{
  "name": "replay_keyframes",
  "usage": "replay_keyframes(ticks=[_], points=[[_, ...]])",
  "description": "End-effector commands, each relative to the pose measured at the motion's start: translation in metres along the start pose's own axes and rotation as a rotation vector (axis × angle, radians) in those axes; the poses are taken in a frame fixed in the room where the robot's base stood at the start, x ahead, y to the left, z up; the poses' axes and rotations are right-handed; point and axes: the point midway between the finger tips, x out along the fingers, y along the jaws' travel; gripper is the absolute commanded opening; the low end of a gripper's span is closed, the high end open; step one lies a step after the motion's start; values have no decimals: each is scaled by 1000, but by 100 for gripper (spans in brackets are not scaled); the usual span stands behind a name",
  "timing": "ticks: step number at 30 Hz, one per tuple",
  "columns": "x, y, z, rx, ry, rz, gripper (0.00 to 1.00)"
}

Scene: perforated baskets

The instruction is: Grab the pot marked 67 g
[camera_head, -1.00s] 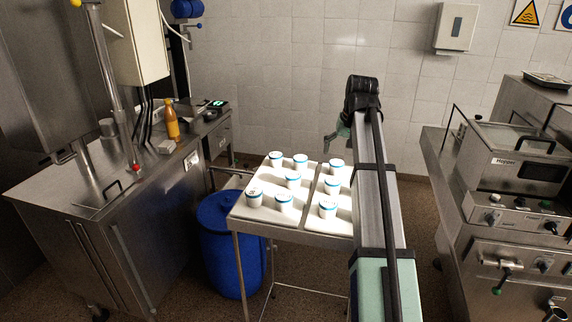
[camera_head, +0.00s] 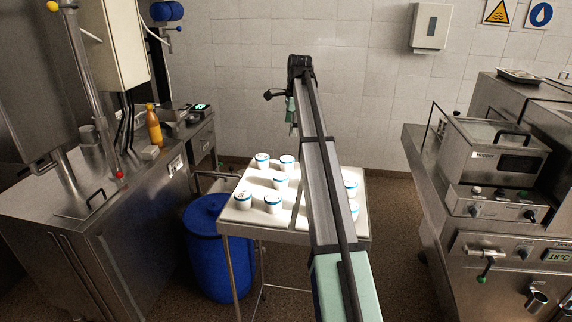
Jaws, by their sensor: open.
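Several white pots with blue bands stand on a light tray (camera_head: 228,216) on a metal stand. Pots show at the back left (camera_head: 262,160), back middle (camera_head: 287,162), centre (camera_head: 280,181), front left (camera_head: 243,199) and front middle (camera_head: 273,203). To the right of my arm are a pot (camera_head: 351,188) and a partly covered pot (camera_head: 353,210). Lid marks are too small to read, so I cannot tell which is 67 g. My gripper (camera_head: 269,95) is small and dark at the arm's far end, above and beyond the tray. It is open, with no pot at it.
A blue barrel (camera_head: 207,245) stands left of the tray. A steel counter (camera_head: 60,215) with an orange bottle (camera_head: 154,125) is at the left. A steel machine (camera_head: 500,160) is at the right. The tiled wall (camera_head: 370,90) is behind.

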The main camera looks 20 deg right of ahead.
Motion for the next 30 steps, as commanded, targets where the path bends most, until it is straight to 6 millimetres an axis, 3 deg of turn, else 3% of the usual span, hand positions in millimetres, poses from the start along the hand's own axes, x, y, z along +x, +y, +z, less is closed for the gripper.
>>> replay_keyframes(ticks=[15,30], points=[[92,1,0,-4,0,0,89],[125,2,-4,-4,0,1,89]])
